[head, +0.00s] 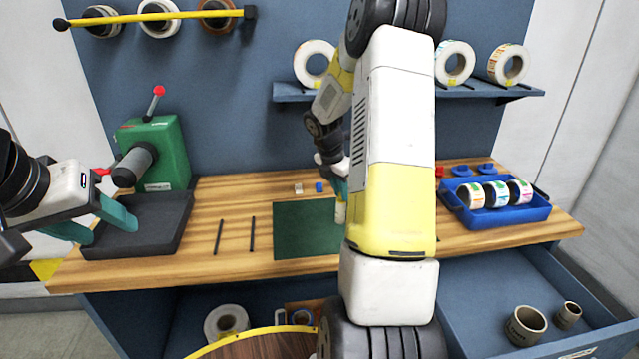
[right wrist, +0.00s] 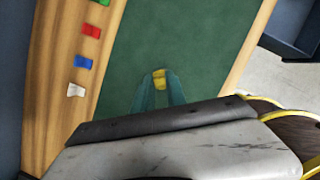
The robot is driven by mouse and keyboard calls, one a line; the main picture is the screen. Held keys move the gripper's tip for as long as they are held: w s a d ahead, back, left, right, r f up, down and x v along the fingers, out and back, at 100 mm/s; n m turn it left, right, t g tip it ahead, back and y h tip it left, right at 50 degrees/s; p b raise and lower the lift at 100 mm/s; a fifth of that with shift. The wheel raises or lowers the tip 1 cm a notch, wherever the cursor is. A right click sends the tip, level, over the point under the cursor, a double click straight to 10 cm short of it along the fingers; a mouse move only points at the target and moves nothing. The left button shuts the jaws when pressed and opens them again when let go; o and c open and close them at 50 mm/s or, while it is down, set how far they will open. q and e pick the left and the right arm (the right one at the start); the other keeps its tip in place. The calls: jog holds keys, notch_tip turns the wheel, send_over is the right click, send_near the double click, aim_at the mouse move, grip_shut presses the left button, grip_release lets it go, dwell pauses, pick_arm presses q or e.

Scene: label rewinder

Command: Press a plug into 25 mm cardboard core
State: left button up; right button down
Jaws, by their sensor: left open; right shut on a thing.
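Two brown cardboard cores, a larger one (head: 525,326) and a smaller one (head: 568,315), stand in the open drawer at the lower right. Two blue knobbed pieces that look like plugs (head: 462,170) (head: 487,168) lie at the back right of the bench. My right gripper (right wrist: 160,84) is shut on a small yellow thing (right wrist: 160,74) over the green mat (right wrist: 190,45); I cannot tell whether it touches the mat. In the head view my right arm partly hides that gripper. My left gripper (head: 108,228) is open and empty by the dark tray (head: 140,243).
A green press-like machine (head: 158,150) with a red-knobbed lever stands at the back left. Small white (right wrist: 76,90), blue (right wrist: 83,63) and red (right wrist: 91,31) blocks lie beside the mat. Two black rods lie left of it. A blue tray (head: 510,219) holds label rolls at right.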

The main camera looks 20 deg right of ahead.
jog(key=shift+f, duration=0.1)
jog(key=c, duration=1.3)
grip_release()
jog(key=s+a+r+m+t+y, duration=0.1)
jog(key=s+a+r+m, duration=0.25)
jog(key=r, duration=0.45)
jog(key=s+a+r+m, duration=0.2)
jog(key=s+a+r, duration=0.1)
jog(key=a+r, duration=0.3)
jog(key=s+a+r+m+t+y, duration=0.1)
jog(key=s+a+r+m, duration=0.1)
jog(key=s+a+m, duration=0.2)
jog(key=s+a+r+m+t+y, duration=0.1)
jog(key=s+a+r+m+y, duration=0.1)
jog(key=s+m, duration=0.4)
jog(key=s+a+r+m+t+y, duration=0.1)
jog(key=s+a+r+m+t, duration=0.1)
jog(key=s+a+m, duration=0.3)
jog(key=shift+s+a+r+m, duration=0.15)
jog(key=shift+s+r+m, duration=0.1)
jog(key=shift+s, duration=0.45)
jog(key=shift+s+a+r+m, duration=0.1)
jog(key=shift+s+r, duration=0.2)
jog(key=shift+s, duration=0.35)
jog(key=shift+s+a+r+m, duration=0.15)
jog(key=shift+s+r+m, duration=0.1)
jog(key=shift+s, duration=0.45)
